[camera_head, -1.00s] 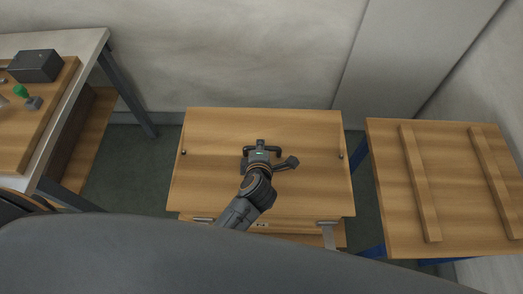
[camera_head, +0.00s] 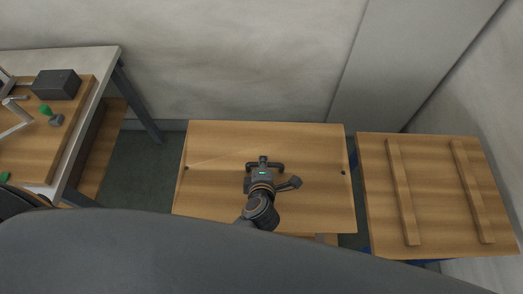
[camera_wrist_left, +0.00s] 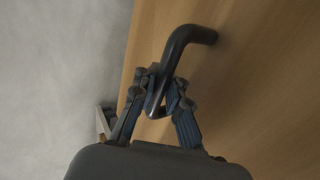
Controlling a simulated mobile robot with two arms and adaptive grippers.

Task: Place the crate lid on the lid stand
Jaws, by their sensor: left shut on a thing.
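The crate lid (camera_head: 220,150) is a flat wooden board in the middle of the head view, with a dark bar handle on top. My left gripper (camera_head: 264,168) is over the lid and shut on that handle. In the left wrist view the fingers (camera_wrist_left: 160,95) close around the dark curved handle (camera_wrist_left: 185,45), with the lid's wood (camera_wrist_left: 260,70) behind it. The lid stand (camera_head: 435,200), a wooden top with two raised rails, is to the right of the lid, with a narrow gap between them. My right gripper is not in view.
A workbench (camera_head: 95,105) at the left holds a wooden board with a dark box (camera_head: 57,84) and a green-topped object (camera_head: 48,112). A pale wall (camera_head: 240,60) runs behind. The top of the stand is bare.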

